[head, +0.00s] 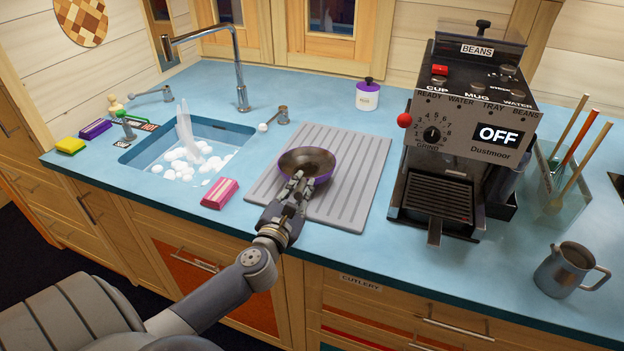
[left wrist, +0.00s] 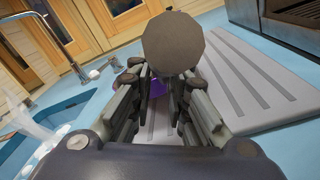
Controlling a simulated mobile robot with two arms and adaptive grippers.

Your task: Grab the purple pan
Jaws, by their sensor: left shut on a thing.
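The purple pan (head: 308,161) has a dark, worn inside and a purple outer side. It is on or just above the grey ridged draining mat (head: 350,200); I cannot tell if it touches. My left gripper (head: 295,186) is at the pan's near side, shut on it, probably by its handle, which the fingers hide. In the left wrist view a bit of purple (left wrist: 158,88) shows between the fingers (left wrist: 160,95), under a round grey-brown shape whose identity I cannot tell. My right gripper is not in view.
A sink (head: 190,150) with foam lies left of the mat, with a pink sponge (head: 220,193) between. A coffee machine (head: 455,130) stands close on the right. A metal jug (head: 570,270) stands at the far right. A white jar (head: 367,96) stands behind.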

